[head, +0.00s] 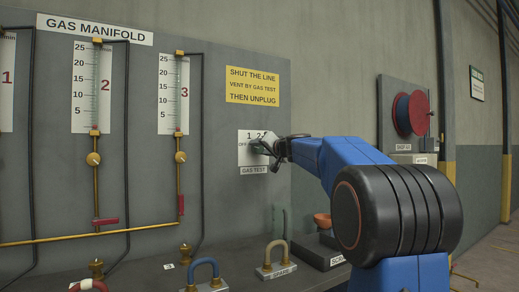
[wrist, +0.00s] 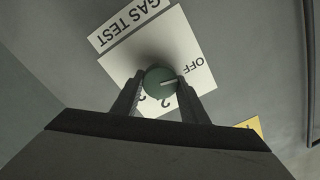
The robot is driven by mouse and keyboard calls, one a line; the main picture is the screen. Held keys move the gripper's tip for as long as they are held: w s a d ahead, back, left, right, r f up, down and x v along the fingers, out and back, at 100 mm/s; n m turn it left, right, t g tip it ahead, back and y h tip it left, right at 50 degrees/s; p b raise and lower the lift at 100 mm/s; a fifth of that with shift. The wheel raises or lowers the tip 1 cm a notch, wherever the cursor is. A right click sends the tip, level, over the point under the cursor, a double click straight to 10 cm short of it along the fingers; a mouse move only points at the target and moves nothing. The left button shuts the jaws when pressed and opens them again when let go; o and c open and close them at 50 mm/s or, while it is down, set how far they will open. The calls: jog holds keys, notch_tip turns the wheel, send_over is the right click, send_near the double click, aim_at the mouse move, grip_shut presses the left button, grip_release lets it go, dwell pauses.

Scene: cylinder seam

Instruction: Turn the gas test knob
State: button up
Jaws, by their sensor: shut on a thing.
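The gas test knob (wrist: 159,82) is round and dark green with a pale pointer line. It sits on a white dial plate (wrist: 203,75) marked OFF and with numbers, above a GAS TEST label (wrist: 132,22). In the wrist view the plate appears turned over, and the pointer points right, below the OFF mark; my fingers hide part of the scale. My gripper (wrist: 158,88) is shut on the knob, one finger on each side. In the head view my gripper (head: 270,148) covers the knob in front of the plate (head: 247,158).
A yellow sign (head: 252,85) above the plate reads shut the line, vent by gas test, then unplug. Left are gauges with yellow valves (head: 180,157) and red handles (head: 181,205). Below is a bench with a blue shackle (head: 205,264) and a SPARE shackle (head: 277,255).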

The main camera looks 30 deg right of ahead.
jog(key=o, duration=1)
jog(key=shift+o, duration=0.2)
jog(key=s, duration=1.7)
jog(key=shift+s+d, duration=0.2)
jog(key=shift+d, duration=0.1)
